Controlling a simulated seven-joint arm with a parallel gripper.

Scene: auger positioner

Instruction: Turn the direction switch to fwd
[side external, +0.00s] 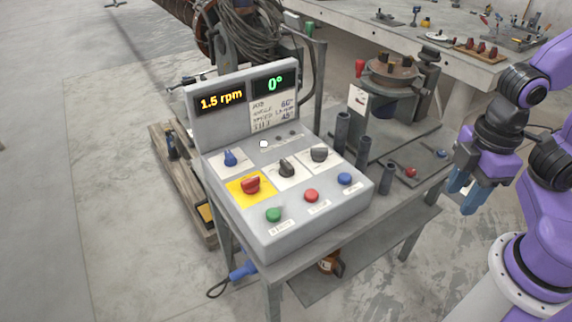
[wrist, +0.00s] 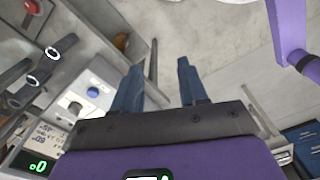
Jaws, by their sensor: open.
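The grey control box (side external: 320,222) stands on a metal table. Its sloped face carries a blue knob (side external: 230,157), a black knob (side external: 286,167), a dark grey knob (side external: 319,154) and a red knob (side external: 250,184) on a yellow plate. The labels are too small to read, so I cannot tell which is the direction switch or where it points. My gripper (side external: 461,198) is open and empty, with blue fingers pointing down, well right of the box. In the wrist view, both fingers (wrist: 159,66) are apart with nothing between them.
Green (side external: 273,214), red (side external: 311,195) and blue (side external: 345,179) buttons line the box's front. Displays read 1.5 rpm (side external: 221,101) and 0° (side external: 275,84). Upright dark tubes (side external: 363,152) stand between box and gripper. A round turntable (side external: 391,72) is behind.

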